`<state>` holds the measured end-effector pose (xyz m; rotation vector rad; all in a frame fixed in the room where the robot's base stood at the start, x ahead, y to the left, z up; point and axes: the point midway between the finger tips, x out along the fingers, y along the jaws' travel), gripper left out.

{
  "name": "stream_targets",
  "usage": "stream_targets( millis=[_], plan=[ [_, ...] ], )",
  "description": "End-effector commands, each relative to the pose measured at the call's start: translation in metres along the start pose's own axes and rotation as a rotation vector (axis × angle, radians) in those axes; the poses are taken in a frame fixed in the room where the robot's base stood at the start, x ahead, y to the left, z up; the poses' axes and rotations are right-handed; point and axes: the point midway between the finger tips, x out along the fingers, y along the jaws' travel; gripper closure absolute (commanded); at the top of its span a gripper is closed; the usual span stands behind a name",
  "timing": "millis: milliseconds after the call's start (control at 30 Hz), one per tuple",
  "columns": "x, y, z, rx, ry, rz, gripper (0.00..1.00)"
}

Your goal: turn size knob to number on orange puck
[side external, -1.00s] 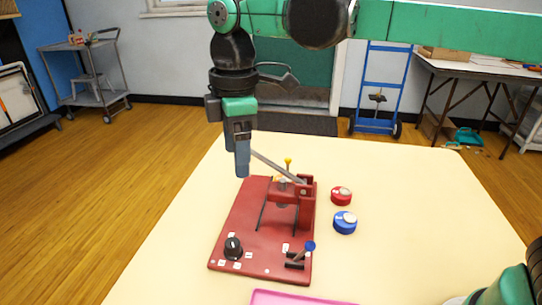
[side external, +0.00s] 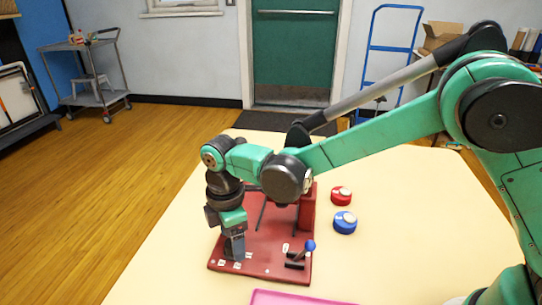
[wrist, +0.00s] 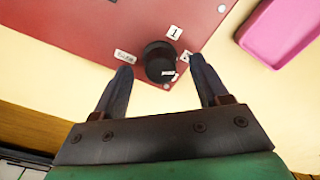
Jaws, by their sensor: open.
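The black size knob (wrist: 158,62) sits on the red panel (wrist: 60,40), with a pale pointer mark toward its lower right in the wrist view. A white label with "1" (wrist: 174,32) and a small word label (wrist: 124,56) are near it. Another number label is partly behind the right finger. My gripper (wrist: 161,67) is open, its fingers on either side of the knob; contact cannot be told. In the side view my gripper (side external: 234,256) is low over the red panel (side external: 262,262) and hides the knob. No orange puck is visible; a red puck (side external: 341,194) and a blue puck (side external: 345,225) are.
A lever with a blue ball (side external: 310,246) stands at the panel's front right. A pink tray (side external: 300,298) lies at the table's near edge, also in the wrist view (wrist: 280,30). My arm hides part of the press. The cream table is clear to the right.

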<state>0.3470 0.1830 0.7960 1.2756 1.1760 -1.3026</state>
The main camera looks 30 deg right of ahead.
Motion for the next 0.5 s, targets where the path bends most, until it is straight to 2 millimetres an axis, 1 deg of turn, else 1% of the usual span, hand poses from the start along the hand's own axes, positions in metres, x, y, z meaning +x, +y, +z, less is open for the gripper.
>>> stream_targets(
  millis=[100, 333, 367, 400, 467, 500],
  plan=[
    [0.0069, -0.0001, -0.0001, 0.0, 0.0, 0.0, 0.32],
    [0.0076, -0.0002, 0.0001, 0.0, 0.0, 0.0, 0.32],
    [0.0076, -0.0002, 0.0001, 0.0, 0.0, 0.0, 0.38],
    [0.0075, -0.0002, 0.0001, 0.0, 0.0, 0.0, 0.49],
    [0.0075, -0.0002, 0.0001, 0.0, 0.0, 0.0, 0.66],
    [0.0074, -0.0002, 0.0001, 0.0, 0.0, 0.0, 0.78]
  ],
)
